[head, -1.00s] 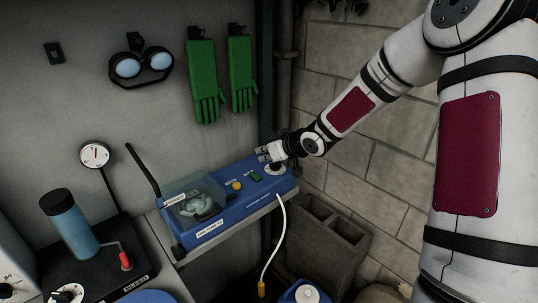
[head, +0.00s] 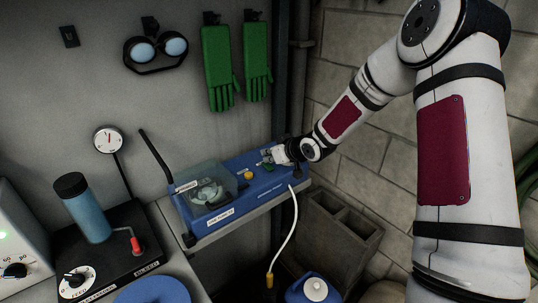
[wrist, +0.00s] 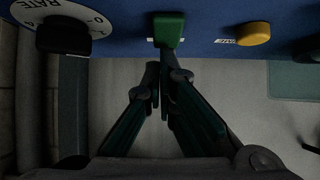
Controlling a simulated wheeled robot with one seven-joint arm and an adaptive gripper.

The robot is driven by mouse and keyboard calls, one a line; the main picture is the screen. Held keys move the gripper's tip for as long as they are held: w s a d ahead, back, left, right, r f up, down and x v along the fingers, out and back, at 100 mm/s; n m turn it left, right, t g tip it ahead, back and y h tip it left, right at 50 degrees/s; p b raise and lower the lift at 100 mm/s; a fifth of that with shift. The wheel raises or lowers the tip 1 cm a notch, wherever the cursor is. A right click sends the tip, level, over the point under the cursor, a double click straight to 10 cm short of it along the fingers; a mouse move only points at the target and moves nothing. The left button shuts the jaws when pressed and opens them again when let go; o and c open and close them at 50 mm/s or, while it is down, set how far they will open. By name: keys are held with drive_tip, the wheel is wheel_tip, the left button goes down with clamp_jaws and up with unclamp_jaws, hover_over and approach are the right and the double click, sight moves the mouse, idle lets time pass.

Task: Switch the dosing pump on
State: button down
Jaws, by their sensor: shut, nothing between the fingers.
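The dosing pump (head: 255,190) is a blue box on a shelf against the wall, with a clear-covered pump head at its left end. Its green switch (wrist: 168,28) stands out from the blue panel in the wrist view, between the rate dial at left and a yellow button (wrist: 253,33) at right. My gripper (wrist: 160,72) is shut and empty, its fingertips just below the green switch; I cannot tell whether they touch it. In the head view my gripper (head: 266,158) is over the pump's right part and partly hides the controls there.
A black knob (wrist: 62,37) is on the rate dial. A black-based device with a blue cylinder (head: 83,208) and red-handled lever stands at left. Green gloves (head: 220,68) and goggles (head: 156,50) hang above. A white hose (head: 292,228) hangs in front of the shelf.

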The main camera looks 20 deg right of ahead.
drive_tip(key=shift+w+a+f, duration=0.2)
drive_tip(key=shift+w+f, duration=0.15)
drive_tip(key=shift+f, duration=0.15)
drive_tip(key=shift+s+d+r, duration=0.1)
drive_tip(key=shift+r, duration=0.05)
drive_tip(key=shift+s+d+p, duration=0.3)
drive_tip(key=shift+s+p, duration=0.15)
drive_tip(key=shift+s, duration=0.35)
drive_tip(key=shift+s+d, duration=0.1)
drive_tip(key=v, duration=1.1)
drive_tip(key=shift+s+r, duration=0.2)
drive_tip(key=shift+r, duration=0.15)
